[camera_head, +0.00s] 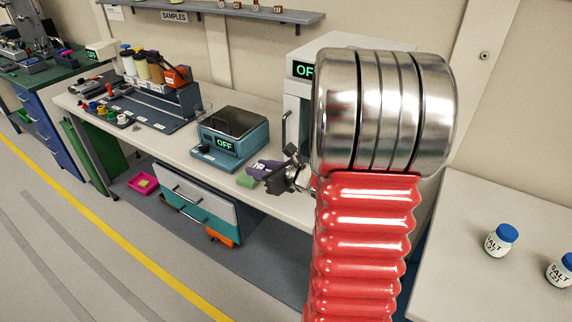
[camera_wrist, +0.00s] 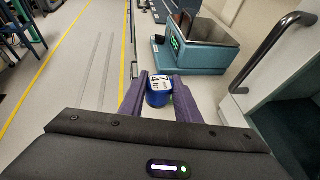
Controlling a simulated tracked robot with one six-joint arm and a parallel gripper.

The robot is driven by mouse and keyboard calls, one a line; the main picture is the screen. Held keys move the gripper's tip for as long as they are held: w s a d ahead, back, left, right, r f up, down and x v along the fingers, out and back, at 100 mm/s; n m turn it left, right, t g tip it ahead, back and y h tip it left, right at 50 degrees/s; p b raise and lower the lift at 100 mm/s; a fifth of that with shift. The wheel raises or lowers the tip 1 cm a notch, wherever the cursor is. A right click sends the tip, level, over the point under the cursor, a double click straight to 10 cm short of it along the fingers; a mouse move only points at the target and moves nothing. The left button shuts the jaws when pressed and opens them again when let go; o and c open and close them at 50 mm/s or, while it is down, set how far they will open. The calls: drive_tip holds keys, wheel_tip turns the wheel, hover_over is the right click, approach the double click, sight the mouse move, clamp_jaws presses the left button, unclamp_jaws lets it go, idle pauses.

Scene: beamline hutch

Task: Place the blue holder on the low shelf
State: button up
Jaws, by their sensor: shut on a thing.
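The blue holder (camera_wrist: 158,98), with a white label bearing dark marks, is between the purple fingers of my gripper (camera_wrist: 160,90) in the wrist view. My gripper is shut on it. In the head view my gripper (camera_head: 259,173) is above the front edge of the bench, in front of the balance; the blue holder cannot be made out there. A small green piece (camera_head: 248,182) shows at the fingertips, and I cannot tell what it is. The low grey shelf (camera_head: 268,264) runs under the bench, partly hidden by the drawers and my arm.
A pink tray (camera_head: 143,183) and an orange object (camera_head: 221,237) are low under the bench, beside the drawer unit (camera_head: 196,204). Salt jars (camera_head: 501,240) stand at right. The floor (camera_head: 100,240) in front is clear.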

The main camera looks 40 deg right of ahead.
drive_tip(key=w+a+f+n+y, duration=0.1)
drive_tip(key=w+a, duration=0.2)
drive_tip(key=a, duration=0.6)
drive_tip(key=w+a+f+n+y, duration=0.1)
drive_tip(key=w+a+y, duration=0.1)
drive_tip(key=a, duration=0.8)
drive_tip(key=shift+w+n+g, duration=0.4)
drive_tip(key=shift+s, duration=0.1)
